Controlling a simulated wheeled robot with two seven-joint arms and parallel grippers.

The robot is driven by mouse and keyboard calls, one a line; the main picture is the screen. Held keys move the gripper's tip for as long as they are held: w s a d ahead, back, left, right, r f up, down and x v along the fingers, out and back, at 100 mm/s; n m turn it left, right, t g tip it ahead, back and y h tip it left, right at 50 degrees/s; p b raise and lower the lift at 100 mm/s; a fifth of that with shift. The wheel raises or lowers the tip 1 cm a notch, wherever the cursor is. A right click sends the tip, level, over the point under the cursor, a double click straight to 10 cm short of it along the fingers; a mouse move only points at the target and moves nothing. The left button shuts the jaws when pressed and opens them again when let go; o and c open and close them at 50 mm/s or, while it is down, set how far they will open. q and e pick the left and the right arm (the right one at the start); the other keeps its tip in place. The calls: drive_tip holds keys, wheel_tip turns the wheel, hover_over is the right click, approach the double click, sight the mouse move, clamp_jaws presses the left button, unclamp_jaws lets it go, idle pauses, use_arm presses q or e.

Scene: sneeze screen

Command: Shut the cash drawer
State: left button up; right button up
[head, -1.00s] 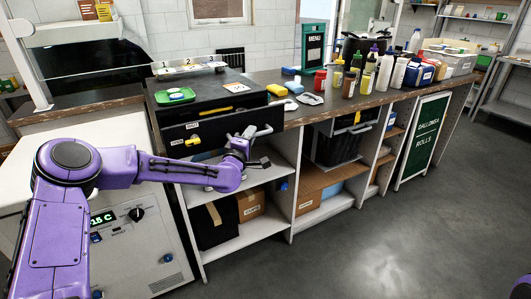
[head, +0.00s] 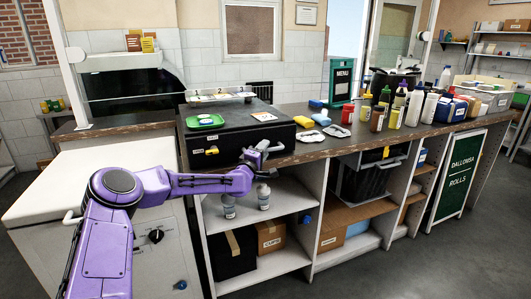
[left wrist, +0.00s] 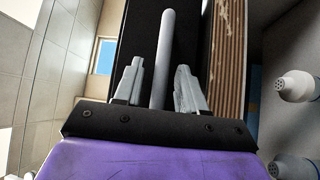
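The black cash drawer unit (head: 240,134) sits on the counter, with a small label and a yellow key-like piece (head: 211,151) on its front. The front looks about flush with the housing; I see no clear gap, though my arm hides its lower part. A light grey bar handle (head: 273,148) is at the right of the front. My left gripper (head: 259,157) is at this handle. In the left wrist view the handle bar (left wrist: 163,50) stands between the two fingers of the left gripper (left wrist: 158,85), which are apart with space on both sides. My right gripper is out of view.
A green tray (head: 206,121) lies on the unit. Sponges, cloths and several bottles (head: 397,105) stand along the counter to the right. Two white bottles (head: 263,196) stand on the shelf below. A white appliance (head: 40,190) is at the left. Open floor lies right.

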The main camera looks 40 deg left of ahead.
use_arm(q)
drive_tip(key=shift+s+d, duration=0.1)
drive_tip(key=shift+s, duration=0.3)
drive_tip(key=p+v, duration=0.2)
drive_tip(key=v, duration=0.7)
drive_tip(key=shift+s+d+p, duration=0.15)
drive_tip(key=shift+s+p, duration=0.15)
drive_tip(key=shift+p, duration=0.05)
